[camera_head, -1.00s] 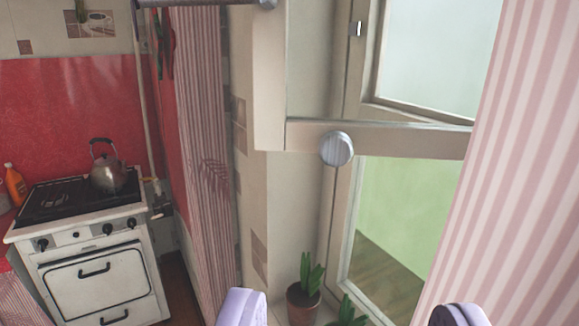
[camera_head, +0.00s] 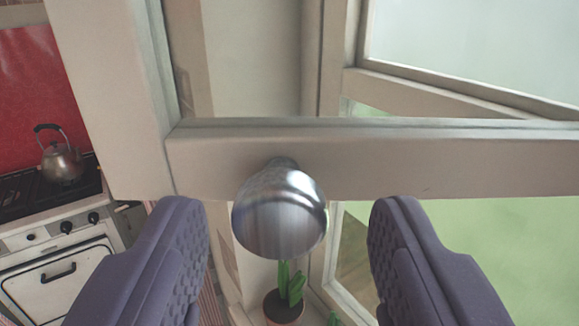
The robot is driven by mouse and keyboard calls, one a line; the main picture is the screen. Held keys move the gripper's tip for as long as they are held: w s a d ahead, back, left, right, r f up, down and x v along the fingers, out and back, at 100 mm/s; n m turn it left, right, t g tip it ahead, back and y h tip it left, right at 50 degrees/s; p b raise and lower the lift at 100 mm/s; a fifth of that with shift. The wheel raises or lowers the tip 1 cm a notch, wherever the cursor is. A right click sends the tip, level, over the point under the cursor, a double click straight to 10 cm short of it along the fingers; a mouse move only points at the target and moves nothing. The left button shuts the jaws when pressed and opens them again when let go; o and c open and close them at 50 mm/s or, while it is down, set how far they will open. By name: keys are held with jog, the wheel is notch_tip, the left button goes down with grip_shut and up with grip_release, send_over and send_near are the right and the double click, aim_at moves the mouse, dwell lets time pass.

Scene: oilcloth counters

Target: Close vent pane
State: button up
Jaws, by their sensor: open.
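The vent pane (camera_head: 430,165) is a pale frame close in front of me, with its bottom rail running across the view and its left stile at the left. It appears to stand off from the window frame behind it, so it looks open. A round shiny metal knob (camera_head: 275,225) sticks out toward me from the bottom rail. My gripper (camera_head: 290,215) is open, with one dark purple finger on each side of the knob. Gaps show between the knob and both fingers, with the left one nearer. The pane's upper part and hinge side are out of view.
A potted plant (camera_head: 285,307) stands on the sill below the knob. The window frame (camera_head: 345,65) is behind the pane. A white stove (camera_head: 60,270) with a kettle (camera_head: 62,163) stands at the left, against a red wall.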

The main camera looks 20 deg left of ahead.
jog(key=shift+a+r, duration=0.2)
jog(key=shift+f, duration=0.1)
jog(key=shift+w, duration=0.15)
jog(key=shift+c, duration=1.3)
grip_shut()
